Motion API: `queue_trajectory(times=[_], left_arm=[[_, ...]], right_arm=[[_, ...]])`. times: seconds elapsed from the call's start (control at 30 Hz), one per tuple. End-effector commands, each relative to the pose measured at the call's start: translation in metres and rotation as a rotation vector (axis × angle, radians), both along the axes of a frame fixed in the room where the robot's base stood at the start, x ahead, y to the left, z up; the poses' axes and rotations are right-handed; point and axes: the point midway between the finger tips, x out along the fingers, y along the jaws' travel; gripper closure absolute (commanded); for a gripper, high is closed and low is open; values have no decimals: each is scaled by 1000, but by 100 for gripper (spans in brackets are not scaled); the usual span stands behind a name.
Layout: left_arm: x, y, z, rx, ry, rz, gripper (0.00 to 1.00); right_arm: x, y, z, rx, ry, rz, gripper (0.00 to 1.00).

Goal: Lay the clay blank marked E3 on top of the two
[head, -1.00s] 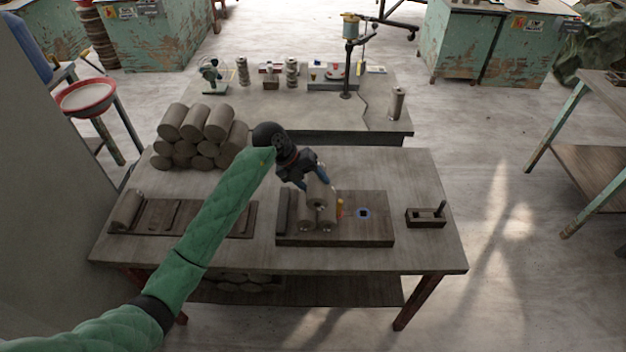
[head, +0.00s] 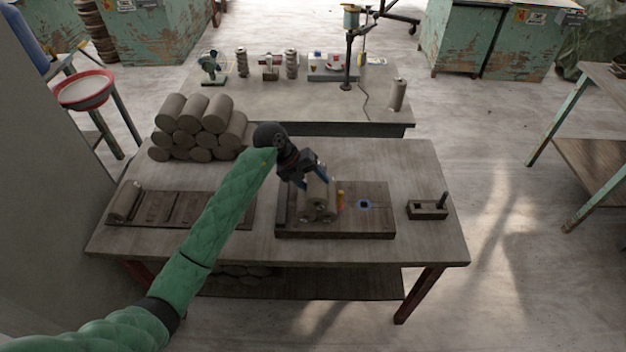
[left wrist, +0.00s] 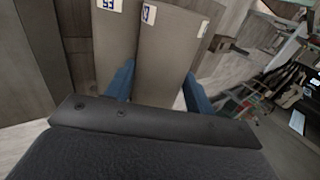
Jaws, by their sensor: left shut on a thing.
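My left gripper (head: 318,184) is shut on a grey-brown clay blank (head: 318,195), held lengthwise above two blanks lying side by side on a dark wooden board (head: 370,231). The held blank is at the top of this small pile; I cannot tell whether its weight rests on the lower two. In the left wrist view, the blue fingers (left wrist: 158,90) stand on either side of the held blank (left wrist: 165,50). A lower blank (left wrist: 113,45) shows to its left. White labels show at the blanks' ends, too unclear to read surely. My right gripper is not in view.
An orange piece (head: 340,197) stands just right of the pile, then a blue-ringed mark (head: 365,205) on the board. A small wooden holder (head: 428,209) stands farther right. A slotted rack (head: 190,208) and a large stack of blanks (head: 198,128) are at the left.

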Motion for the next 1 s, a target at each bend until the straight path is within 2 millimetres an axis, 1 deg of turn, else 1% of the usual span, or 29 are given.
queue_trajectory(times=[0.17,0.67,1.0], left_arm=[[0,0,0,-1,-1,0,88],[0,0,-2,0,-1,-1,88],[0,0,-6,0,-1,-1,88]], right_arm=[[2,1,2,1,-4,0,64],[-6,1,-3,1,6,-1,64],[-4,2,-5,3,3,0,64]])
